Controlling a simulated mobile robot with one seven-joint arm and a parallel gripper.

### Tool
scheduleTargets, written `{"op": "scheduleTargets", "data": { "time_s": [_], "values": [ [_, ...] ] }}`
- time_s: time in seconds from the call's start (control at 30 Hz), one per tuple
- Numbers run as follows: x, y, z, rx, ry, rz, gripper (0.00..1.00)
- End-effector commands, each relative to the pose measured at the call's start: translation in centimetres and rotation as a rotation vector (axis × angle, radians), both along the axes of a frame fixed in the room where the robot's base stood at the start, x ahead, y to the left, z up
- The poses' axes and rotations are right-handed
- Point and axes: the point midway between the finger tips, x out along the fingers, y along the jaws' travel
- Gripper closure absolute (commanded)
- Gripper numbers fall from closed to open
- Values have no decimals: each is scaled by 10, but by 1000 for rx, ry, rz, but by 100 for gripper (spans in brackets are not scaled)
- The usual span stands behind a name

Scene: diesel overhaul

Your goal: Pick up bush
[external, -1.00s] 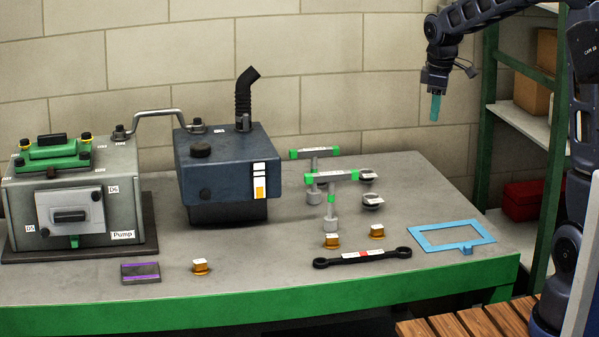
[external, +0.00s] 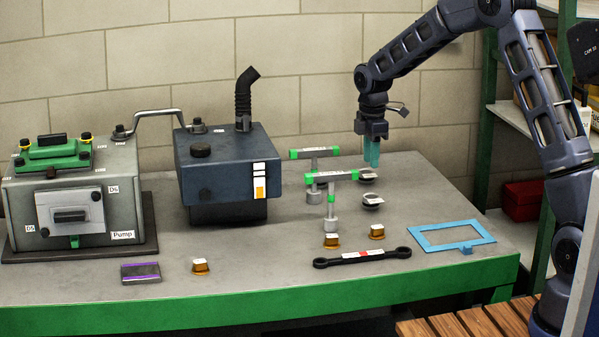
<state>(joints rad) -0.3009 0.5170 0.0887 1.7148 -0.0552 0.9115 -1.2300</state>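No part carries a readable "bush" label. Small brass-orange pieces with white tops stand on the bench: one at the front middle (external: 331,241), one to its right (external: 376,232), and one at the front left (external: 200,268). Two dark round pieces with white tops, a rear one (external: 368,175) and a front one (external: 373,199), lie right of the T-shaped parts. My gripper (external: 372,165) points down with its teal fingers above the rear dark piece in the picture. The fingers look close together from this angle and I see nothing between them.
Two T-shaped parts with green ends (external: 332,176) (external: 315,153) stand left of my gripper. A black link bar (external: 362,257) and a blue frame (external: 425,243) lie at front right. A dark blue tank (external: 225,165) and the grey pump box (external: 120,205) fill the left.

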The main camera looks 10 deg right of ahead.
Motion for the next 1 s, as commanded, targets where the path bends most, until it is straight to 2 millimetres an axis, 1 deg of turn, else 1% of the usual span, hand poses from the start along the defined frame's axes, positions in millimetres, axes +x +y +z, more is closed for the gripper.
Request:
{"op": "scheduleTargets", "data": {
  "time_s": [0.3, 0.57, 0.8, 0.87, 1.0],
  "values": [
    [0, 0, -43, -1, 2, -2, 69],
    [2, 1, -59, -1, 2, -2, 69],
    [6, 2, -91, -1, 2, -2, 69],
    [5, 2, -97, -1, 3, -2, 69],
    [6, 1, -101, -1, 1, -2, 69]
  ]
}}
